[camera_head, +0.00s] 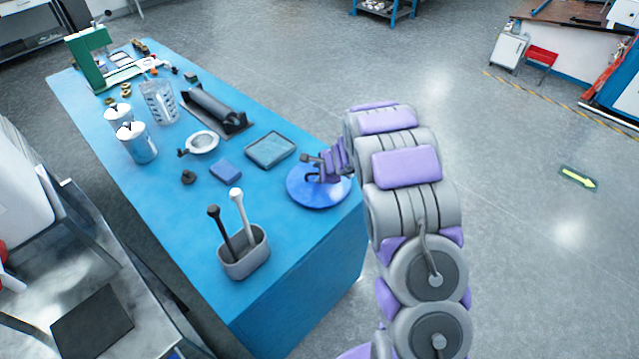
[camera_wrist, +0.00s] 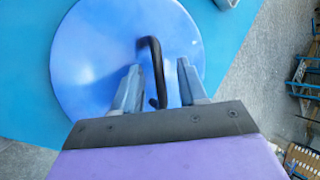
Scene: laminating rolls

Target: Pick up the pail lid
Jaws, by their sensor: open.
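The pail lid (camera_head: 309,190) is a round blue disc lying flat on the blue table near its right edge. In the wrist view the lid (camera_wrist: 95,55) fills the upper middle and has a dark curved handle (camera_wrist: 152,60) standing on it. My gripper (camera_wrist: 160,78) is open, with one finger on each side of the handle. I cannot tell whether either finger touches it. In the head view my gripper (camera_head: 318,170) is over the lid, and my arm hides part of it.
A shallow grey tray (camera_head: 270,150) lies just behind the lid. A blue block (camera_head: 226,171) and a grey holder (camera_head: 244,262) with two upright tools stand to the left. Canisters, a clear jug (camera_head: 160,103) and a dark roller (camera_head: 215,108) are farther back. Open floor lies right of the table.

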